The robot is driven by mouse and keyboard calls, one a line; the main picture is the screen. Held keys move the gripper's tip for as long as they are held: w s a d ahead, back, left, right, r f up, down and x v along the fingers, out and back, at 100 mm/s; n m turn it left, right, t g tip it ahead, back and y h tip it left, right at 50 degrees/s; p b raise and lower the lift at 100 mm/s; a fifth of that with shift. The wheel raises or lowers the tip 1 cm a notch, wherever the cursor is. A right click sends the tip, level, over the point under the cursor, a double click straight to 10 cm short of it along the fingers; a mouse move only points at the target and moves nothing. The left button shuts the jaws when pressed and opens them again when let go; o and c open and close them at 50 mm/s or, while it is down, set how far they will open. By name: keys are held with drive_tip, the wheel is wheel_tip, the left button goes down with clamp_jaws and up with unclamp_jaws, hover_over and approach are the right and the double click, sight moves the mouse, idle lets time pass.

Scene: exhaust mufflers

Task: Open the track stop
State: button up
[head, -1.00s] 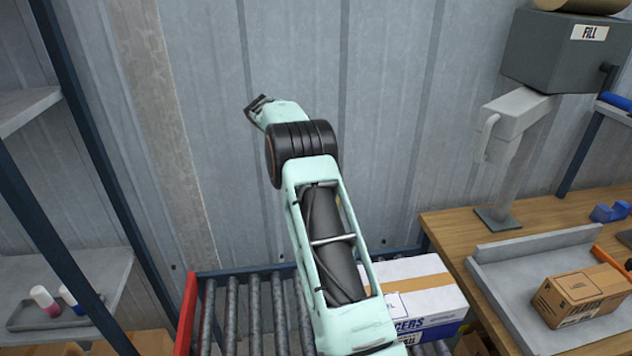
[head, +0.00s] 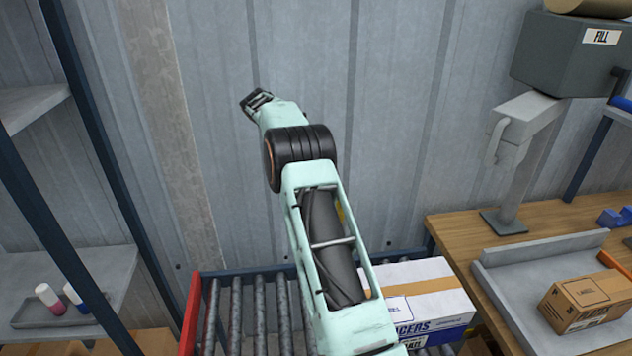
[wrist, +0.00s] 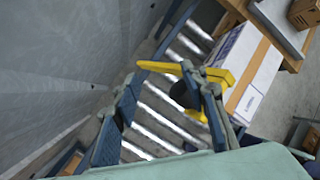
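The track stop appears to be the yellow part (wrist: 160,67) at the roller track in the wrist view. It shows on both sides of my right-hand finger, which hides part of it. A dark rounded piece sits just below the yellow. In the head view my arm hides nearly all of it; only a yellow sliver (head: 340,211) shows beside the arm. My gripper (wrist: 158,76) is open and empty, its two fingers wide apart over the rollers. I cannot tell whether a finger touches the yellow part. In the head view my gripper (head: 257,100) is raised near the wall.
The roller conveyor (head: 236,310) has a red end at left and a white-and-blue carton (head: 428,292) at right. A corrugated wall (head: 390,130) stands close behind. Shelving (head: 95,275) is at left. A wooden bench (head: 455,228) with a small brown box (head: 588,299) is at right.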

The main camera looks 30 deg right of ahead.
drive_tip(key=v, duration=0.9)
drive_tip(key=shift+a+r, duration=0.2)
drive_tip(key=shift+a, duration=0.1)
drive_tip(key=shift+w, duration=0.1)
